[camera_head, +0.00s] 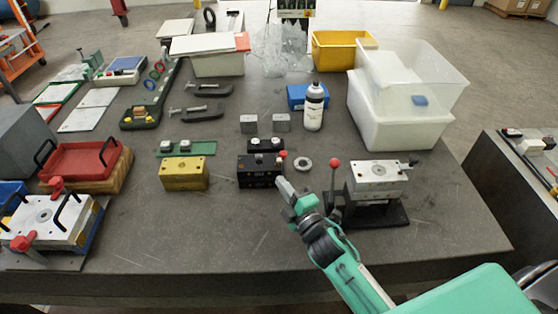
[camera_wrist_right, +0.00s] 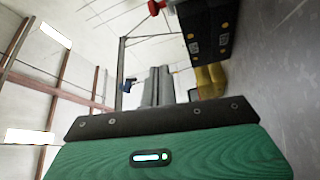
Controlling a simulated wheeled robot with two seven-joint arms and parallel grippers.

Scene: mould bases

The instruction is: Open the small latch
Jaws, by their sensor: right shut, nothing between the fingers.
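My right gripper (camera_head: 281,183) reaches in from the lower right, its jaws closed and empty, the tips close to the right front of a black block (camera_head: 259,171). A small red knob (camera_head: 283,154) sticks up at that block's right end; I take it for the small latch. In the right wrist view the closed grey fingers (camera_wrist_right: 158,87) point toward the black block (camera_wrist_right: 208,28), with the red knob (camera_wrist_right: 156,7) at the top edge. I cannot tell whether the tips touch the block. The knob seems apart from the fingers. My left gripper is not in view.
A metal mould (camera_head: 375,180) with a red-knobbed lever (camera_head: 335,163) stands right of my gripper. A yellow block (camera_head: 184,173) is left of the black one. A metal ring (camera_head: 303,164) lies nearby. White bins (camera_head: 400,130) stand behind.

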